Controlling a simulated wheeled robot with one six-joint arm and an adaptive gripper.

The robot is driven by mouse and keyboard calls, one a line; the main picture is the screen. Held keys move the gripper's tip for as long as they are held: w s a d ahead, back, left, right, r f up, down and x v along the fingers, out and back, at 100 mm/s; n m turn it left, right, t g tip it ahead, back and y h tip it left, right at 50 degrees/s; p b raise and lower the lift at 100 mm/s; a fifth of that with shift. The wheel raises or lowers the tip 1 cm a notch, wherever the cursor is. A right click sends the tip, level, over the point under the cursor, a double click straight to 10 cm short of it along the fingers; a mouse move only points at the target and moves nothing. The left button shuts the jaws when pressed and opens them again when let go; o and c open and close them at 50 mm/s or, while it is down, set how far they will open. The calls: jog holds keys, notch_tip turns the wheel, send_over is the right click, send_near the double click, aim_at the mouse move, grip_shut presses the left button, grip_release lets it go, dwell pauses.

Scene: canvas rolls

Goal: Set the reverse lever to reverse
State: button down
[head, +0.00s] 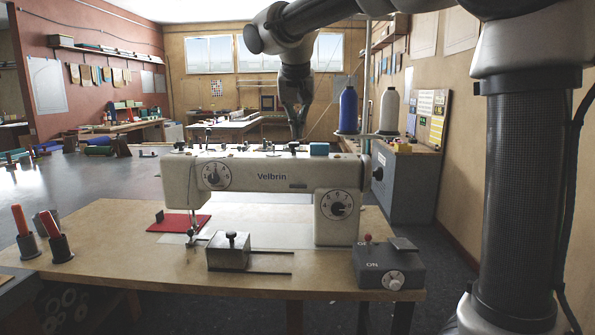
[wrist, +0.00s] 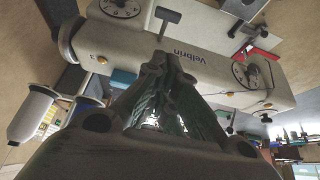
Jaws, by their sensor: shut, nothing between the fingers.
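The white sewing machine (head: 265,178) marked Velbrin stands on the wooden table. A small dark flat piece (head: 298,185) on its front, right of the name, looks like the reverse lever. In the wrist view a grey paddle-like piece (wrist: 167,14) sticks out from the machine's front and seems to be the same part. Its setting cannot be read. My gripper (head: 296,136) is shut and empty, pointing down above and behind the machine's arm. In the wrist view its fingertips (wrist: 160,62) appear in front of the machine body; contact cannot be told.
A blue spool (head: 348,110) and a white spool (head: 389,111) stand behind the machine's right end.

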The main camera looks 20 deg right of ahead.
jog(key=shift+f, duration=0.1)
send_over(298, 185)
jog(key=w+d, duration=0.1)
jog(key=w, duration=0.2)
jog(key=f, duration=0.9)
jog(key=shift+s+f, duration=0.1)
jog(key=shift+s, duration=0.1)
jog(key=shift+s+a+f, duration=0.1)
jog(key=shift+s+f, duration=0.15)
jog(key=shift+f, duration=0.3)
jog(key=shift+s+a+f, duration=0.1)
jog(key=shift+s+f, duration=0.1)
jog(key=shift+f, duration=0.3)
jog(key=shift+s+f, duration=0.1)
jog(key=shift+f, duration=0.5)
jog(key=shift+s+a+f, duration=0.1)
jog(key=shift+s+f, duration=0.25)
jog(key=shift+s+a+f, duration=0.15)
jog(key=shift+s+f, duration=0.15)
jog(key=shift+f, duration=0.25)
jog(key=shift+s+a+f, duration=0.1)
jog(key=shift+s+f, duration=0.2)
jog(key=shift+f, duration=0.25)
jog(key=shift+s+f, duration=0.3)
jog(key=shift+f, duration=0.65)
jog(key=shift+r, duration=0.1)
